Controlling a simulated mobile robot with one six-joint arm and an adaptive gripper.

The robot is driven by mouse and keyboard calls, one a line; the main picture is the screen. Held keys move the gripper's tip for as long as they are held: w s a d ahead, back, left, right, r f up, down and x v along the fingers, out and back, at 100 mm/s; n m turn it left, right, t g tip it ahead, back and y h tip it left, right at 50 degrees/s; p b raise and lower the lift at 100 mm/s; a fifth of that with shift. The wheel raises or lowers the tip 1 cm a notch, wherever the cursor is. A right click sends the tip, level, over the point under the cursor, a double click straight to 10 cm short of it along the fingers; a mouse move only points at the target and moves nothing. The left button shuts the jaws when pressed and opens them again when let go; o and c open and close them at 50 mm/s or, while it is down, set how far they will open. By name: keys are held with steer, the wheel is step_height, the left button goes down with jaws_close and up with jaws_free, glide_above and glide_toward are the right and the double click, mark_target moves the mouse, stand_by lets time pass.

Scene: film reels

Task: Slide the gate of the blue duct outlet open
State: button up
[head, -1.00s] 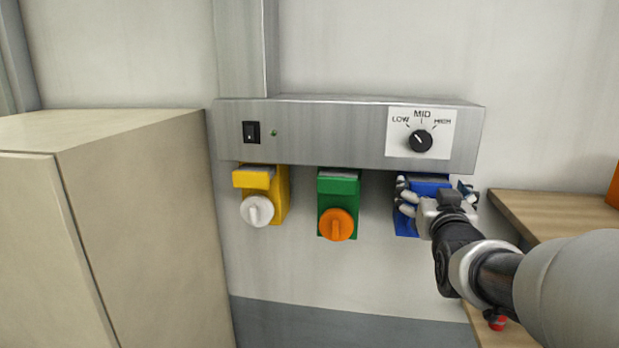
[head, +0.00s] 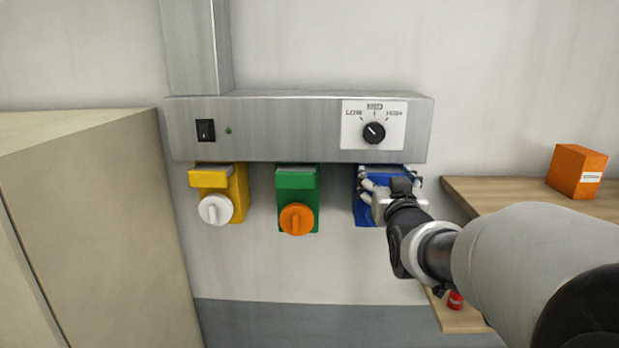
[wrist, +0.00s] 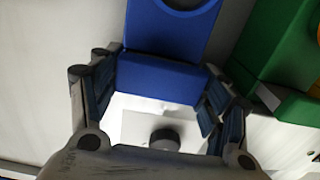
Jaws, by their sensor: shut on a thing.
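The blue duct outlet (head: 366,212) hangs under the right end of the grey metal housing, mostly covered by my gripper (head: 391,180) in the head view. In the wrist view the front block (wrist: 160,77) of the blue outlet sits between the two fingers of my gripper (wrist: 166,78). The gripper is shut on this block, one finger along each side. The head view does not show how far the gate is open.
A green outlet (head: 297,184) with an orange knob and a yellow outlet (head: 238,190) with a white knob hang to the left. The housing (head: 290,131) bears a dial (head: 374,132). A tall cabinet (head: 100,220) stands left; a wooden shelf (head: 480,195) with an orange box (head: 577,171) is right.

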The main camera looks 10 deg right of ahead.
steer(key=c, duration=0.6)
steer(key=shift+o, duration=0.2)
steer(key=b+v, duration=0.5)
steer(key=v, duration=0.1)
steer(key=shift+s, duration=0.1)
steer(key=o, duration=1.2)
steer(key=shift+c, duration=0.2)
steer(key=shift+o, duration=1.3)
steer(key=shift+s, duration=0.2)
steer(key=shift+o, duration=0.5)
steer(key=shift+w, duration=0.15)
